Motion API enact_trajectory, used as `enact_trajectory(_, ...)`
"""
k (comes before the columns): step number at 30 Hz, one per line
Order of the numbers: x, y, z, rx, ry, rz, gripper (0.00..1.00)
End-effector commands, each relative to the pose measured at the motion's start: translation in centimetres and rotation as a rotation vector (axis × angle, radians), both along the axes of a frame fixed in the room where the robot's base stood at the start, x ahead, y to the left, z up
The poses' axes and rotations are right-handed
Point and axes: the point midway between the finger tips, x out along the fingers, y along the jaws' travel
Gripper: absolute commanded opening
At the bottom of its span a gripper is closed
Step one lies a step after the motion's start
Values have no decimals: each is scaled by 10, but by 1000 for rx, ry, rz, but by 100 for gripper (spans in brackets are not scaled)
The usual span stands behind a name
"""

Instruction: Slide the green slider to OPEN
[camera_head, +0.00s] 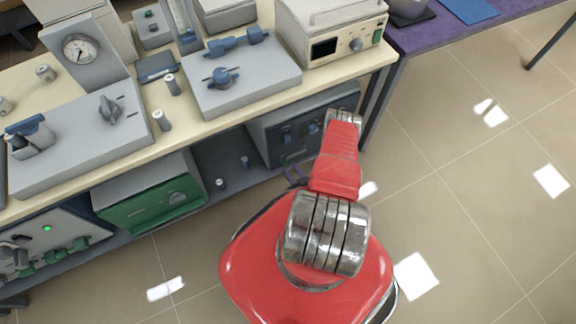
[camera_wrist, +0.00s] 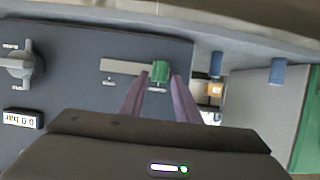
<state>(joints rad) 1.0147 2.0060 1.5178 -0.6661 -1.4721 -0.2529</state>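The green slider (camera_wrist: 160,71) shows in the wrist view, on a pale horizontal track (camera_wrist: 122,66) in a dark grey panel (camera_wrist: 75,80). It is at the right end of the track as pictured. Small labels beside the track are too small and upside-down to read. My gripper (camera_wrist: 160,77) has its two purple fingers spread, one on each side of the slider. I cannot tell whether either finger touches it.
The wrist view shows a grey knob (camera_wrist: 20,66) and a 0.0 bar display (camera_wrist: 22,119) on the panel. In the head view, a green-fronted unit (camera_head: 155,203) sits left on the lower shelf (camera_head: 222,160); the bench (camera_head: 225,122) is above.

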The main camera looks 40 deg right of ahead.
Motion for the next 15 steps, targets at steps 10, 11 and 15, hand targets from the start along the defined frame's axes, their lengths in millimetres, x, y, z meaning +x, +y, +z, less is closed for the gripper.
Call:
enact_trajectory(10, 33, -8, -13, 0, -1, 3, 30)
enact_trajectory(11, 34, -9, -14, 0, -1, 2, 30)
enact_trajectory(15, 36, -10, -15, 0, -1, 0, 30)
